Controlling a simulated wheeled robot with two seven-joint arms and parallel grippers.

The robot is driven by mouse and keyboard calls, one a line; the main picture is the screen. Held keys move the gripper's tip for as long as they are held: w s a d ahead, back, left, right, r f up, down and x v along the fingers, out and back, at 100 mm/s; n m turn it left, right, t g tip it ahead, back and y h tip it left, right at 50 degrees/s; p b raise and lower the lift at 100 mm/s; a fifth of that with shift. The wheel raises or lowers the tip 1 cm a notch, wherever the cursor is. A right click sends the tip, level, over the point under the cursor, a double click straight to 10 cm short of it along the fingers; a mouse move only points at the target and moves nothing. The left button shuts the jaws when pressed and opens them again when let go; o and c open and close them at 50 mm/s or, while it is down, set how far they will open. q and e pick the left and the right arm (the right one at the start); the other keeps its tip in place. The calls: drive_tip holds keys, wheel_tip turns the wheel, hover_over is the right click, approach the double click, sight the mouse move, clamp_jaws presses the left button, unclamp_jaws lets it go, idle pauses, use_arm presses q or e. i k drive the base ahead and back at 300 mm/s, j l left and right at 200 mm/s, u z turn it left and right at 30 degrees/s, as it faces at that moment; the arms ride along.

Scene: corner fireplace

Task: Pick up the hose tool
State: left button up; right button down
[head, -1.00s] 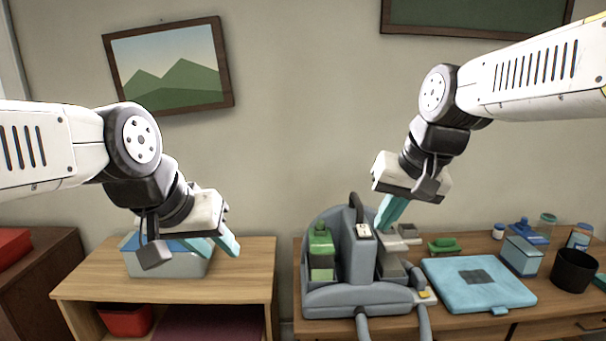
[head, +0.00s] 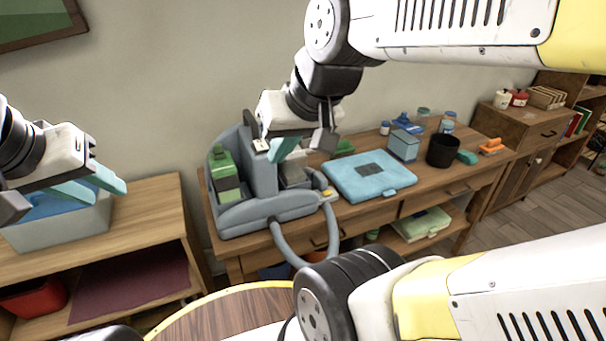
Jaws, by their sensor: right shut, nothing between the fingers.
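The grey machine (head: 265,205) with a green tank stands at the left end of the desk. Its grey hose (head: 285,245) loops down in front of the desk and back up to the machine's right side. My left gripper (head: 98,189) is open and empty, over the grey bin at left.
A light blue case (head: 350,187), a blue box (head: 404,146) and a black cup (head: 443,151) stand right of the machine on the desk (head: 420,185). A grey bin (head: 60,231) stands on the left shelf unit. A round wooden table top (head: 225,318) is at the bottom.

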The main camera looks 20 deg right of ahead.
sight(320, 184)
drive_tip(key=i+z, duration=0.35)
drive_tip(key=i+j+z, duration=0.1)
drive_tip(key=z, duration=0.25)
drive_tip(key=i+j+z, duration=0.2)
drive_tip(key=z, duration=0.15)
